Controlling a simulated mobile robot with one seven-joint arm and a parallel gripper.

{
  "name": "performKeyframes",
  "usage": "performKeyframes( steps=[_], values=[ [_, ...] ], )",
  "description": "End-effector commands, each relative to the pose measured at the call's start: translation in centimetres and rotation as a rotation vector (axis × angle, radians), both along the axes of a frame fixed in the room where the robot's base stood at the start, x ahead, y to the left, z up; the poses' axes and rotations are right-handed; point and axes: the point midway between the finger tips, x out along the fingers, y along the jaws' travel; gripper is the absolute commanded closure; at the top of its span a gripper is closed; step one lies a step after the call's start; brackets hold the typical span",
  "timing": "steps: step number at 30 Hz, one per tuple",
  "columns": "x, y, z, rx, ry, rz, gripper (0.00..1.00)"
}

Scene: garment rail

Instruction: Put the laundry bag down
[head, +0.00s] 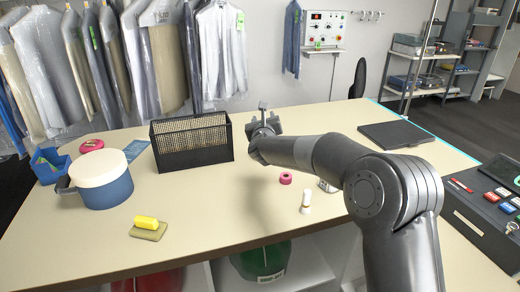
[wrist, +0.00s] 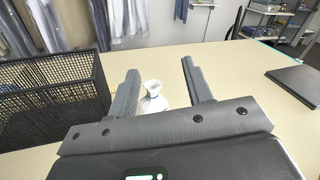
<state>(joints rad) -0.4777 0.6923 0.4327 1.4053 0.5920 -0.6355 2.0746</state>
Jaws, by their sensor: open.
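A small white bag with a gathered neck, which looks like the laundry bag (wrist: 152,98), stands upright on the counter in the wrist view. It shows between the two fingers of my gripper (wrist: 160,68), which is open, with gaps visible on both sides of the bag. In the head view my gripper (head: 264,115) is low over the back of the counter, right of the black mesh basket. The bag's lower part is hidden by my gripper's body in the wrist view.
The black mesh basket (head: 192,142) stands close left of my gripper. A dark flat case (head: 396,134) lies right.

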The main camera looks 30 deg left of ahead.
Motion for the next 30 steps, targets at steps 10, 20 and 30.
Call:
performKeyframes(
  steps=[10,20,30],
  values=[
    [0.9,2.9,-4.4,0.276,0.101,-0.09,0.54],
    [0.8,3.0,-10.8,0.274,0.102,-0.088,0.54],
    [2.6,3.6,-12.1,0.277,0.099,-0.09,0.54]
  ],
)
